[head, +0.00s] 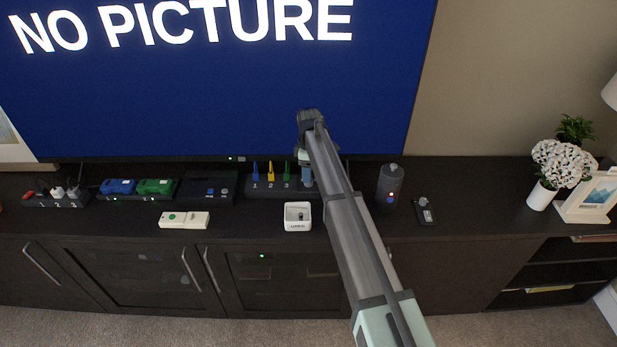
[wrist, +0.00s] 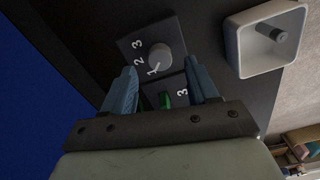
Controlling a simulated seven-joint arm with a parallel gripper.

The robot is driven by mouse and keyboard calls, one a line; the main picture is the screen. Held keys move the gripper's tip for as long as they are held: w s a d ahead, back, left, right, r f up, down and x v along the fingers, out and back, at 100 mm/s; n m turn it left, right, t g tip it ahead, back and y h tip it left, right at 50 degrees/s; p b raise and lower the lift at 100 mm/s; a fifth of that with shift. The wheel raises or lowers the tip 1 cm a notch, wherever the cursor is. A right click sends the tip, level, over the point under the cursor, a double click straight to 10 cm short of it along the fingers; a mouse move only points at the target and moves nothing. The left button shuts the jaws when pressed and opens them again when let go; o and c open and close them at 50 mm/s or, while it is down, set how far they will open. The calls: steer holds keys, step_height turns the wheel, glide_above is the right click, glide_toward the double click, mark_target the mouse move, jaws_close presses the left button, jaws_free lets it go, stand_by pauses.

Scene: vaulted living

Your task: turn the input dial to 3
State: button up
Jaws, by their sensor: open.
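The input dial (wrist: 157,62) is a round grey knob on a dark plate marked 1, 2 and 3 in the wrist view. A pale mark shows by the 1; I cannot tell for sure where the knob points. My gripper (wrist: 160,68) is open, its two blue fingers on either side of the dial's near part; whether they touch it is unclear. In the head view my gripper (head: 306,168) is over the right end of the dark switch box (head: 262,192), and hides the dial. A green plug (wrist: 166,99) by the 3 port shows between the fingers.
A white box (head: 298,217) stands just in front; it also shows in the wrist view (wrist: 236,48). The TV screen (head: 210,90) rises close behind. A white remote (head: 184,220) lies left.

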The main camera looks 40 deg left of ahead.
steer(key=shift+f, duration=1.6)
steer(key=c, duration=1)
